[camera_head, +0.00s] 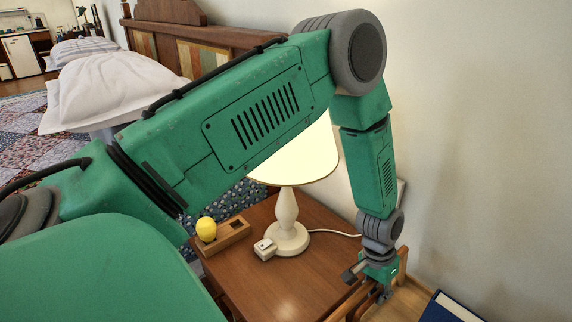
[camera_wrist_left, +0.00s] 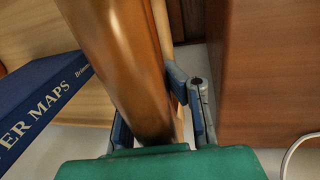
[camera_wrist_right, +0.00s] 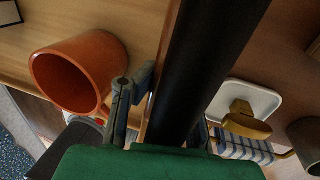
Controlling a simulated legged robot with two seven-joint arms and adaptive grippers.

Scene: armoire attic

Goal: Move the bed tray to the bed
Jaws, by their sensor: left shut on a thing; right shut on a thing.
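My left gripper (camera_head: 378,286) is low at the right of the nightstand, at a brown wooden piece (camera_head: 350,300) that looks like part of the bed tray. In the left wrist view its fingers (camera_wrist_left: 165,118) are shut on a rounded, glossy brown wooden part (camera_wrist_left: 118,55). In the right wrist view my right gripper (camera_wrist_right: 165,115) is shut on a long, dark bar (camera_wrist_right: 205,55), apparently part of the tray in shadow. The head view does not show my right gripper, and most of the tray is hidden. The bed has a wooden headboard (camera_head: 205,52), white pillows (camera_head: 110,85) and a patchwork quilt (camera_head: 25,150).
A nightstand (camera_head: 300,280) holds a lit lamp (camera_head: 287,212), a small white box (camera_head: 264,249) and a wooden holder with a yellow ball (camera_head: 206,229). A blue book (camera_head: 450,307) lies right. An orange cup (camera_wrist_right: 85,70) and white dish (camera_wrist_right: 245,103) show near my right gripper.

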